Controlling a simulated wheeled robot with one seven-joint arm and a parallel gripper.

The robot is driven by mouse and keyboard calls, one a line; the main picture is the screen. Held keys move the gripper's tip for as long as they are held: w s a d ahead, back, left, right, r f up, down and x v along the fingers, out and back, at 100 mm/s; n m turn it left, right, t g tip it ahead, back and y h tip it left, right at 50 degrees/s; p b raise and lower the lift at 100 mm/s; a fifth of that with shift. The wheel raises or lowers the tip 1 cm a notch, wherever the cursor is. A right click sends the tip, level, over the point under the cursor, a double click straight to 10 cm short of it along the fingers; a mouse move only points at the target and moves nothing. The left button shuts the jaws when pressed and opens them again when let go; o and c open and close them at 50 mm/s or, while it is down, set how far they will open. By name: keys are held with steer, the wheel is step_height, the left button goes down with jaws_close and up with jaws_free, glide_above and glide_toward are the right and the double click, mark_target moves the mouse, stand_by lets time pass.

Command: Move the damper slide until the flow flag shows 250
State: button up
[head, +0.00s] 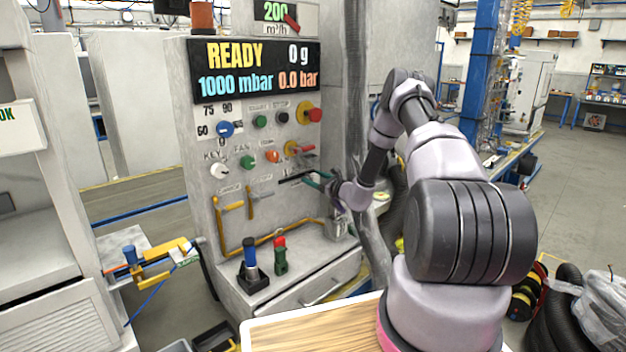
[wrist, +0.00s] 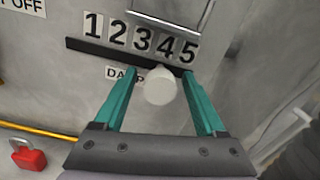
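The flow flag (head: 272,12) at the top of the cabinet shows 200 over m³/h, with a red pointer at its right. In the wrist view the damper slide's pale round knob (wrist: 160,86) stands out from a dark slot (wrist: 88,50) under a scale numbered 1 to 5 (wrist: 140,38). The knob appears below the 3 and 4; its exact setting is unclear from this angle. My gripper (wrist: 159,74) is open, its teal fingers on either side of the knob with gaps visible. In the head view my gripper (head: 322,181) is at the panel and hides the knob.
The panel's display (head: 256,70) reads READY, 0 g, 1000 mbar and 0.0 bar. Several knobs and buttons, including a red one (head: 314,115), sit above my gripper. Yellow pipes (head: 262,239) run below. A red padlock (wrist: 28,157) shows at the wrist view's lower left.

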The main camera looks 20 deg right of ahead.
steer(key=v, duration=1)
steer(key=shift+s+d, duration=0.2)
steer(key=shift+s, duration=0.15)
steer(key=s+a+r+n+g+y, duration=0.25)
steer(key=a+r+n, duration=0.2)
steer(key=r, duration=0.25)
steer(key=s+a+r+n+g+y, duration=0.1)
steer(key=s+a+r+n+g, duration=0.35)
steer(key=r, duration=0.25)
steer(key=s+a+r+n+g+y, duration=0.2)
steer(key=a+r+n+g, duration=0.1)
steer(key=a+r, duration=0.35)
steer(key=s+a+r+n+g+h, duration=0.3)
steer(key=s+r+n, duration=0.4)
steer(key=s, duration=0.5)
steer(key=s+d+r+n+t+h, duration=0.1)
steer(key=s+d+r+h, duration=0.1)
steer(key=s, duration=0.4)
steer(key=s+d+r+n+t+h, duration=0.1)
steer(key=s+d+r+n+h, duration=0.1)
steer(key=s, duration=0.5)
steer(key=s+d+r+n+t+h, duration=0.2)
steer(key=s+d+r+h, duration=0.1)
steer(key=s+r+h, duration=0.1)
steer(key=shift+s+d+r, duration=0.25)
steer(key=shift+s+r, duration=0.65)
steer(key=shift+s, duration=0.25)
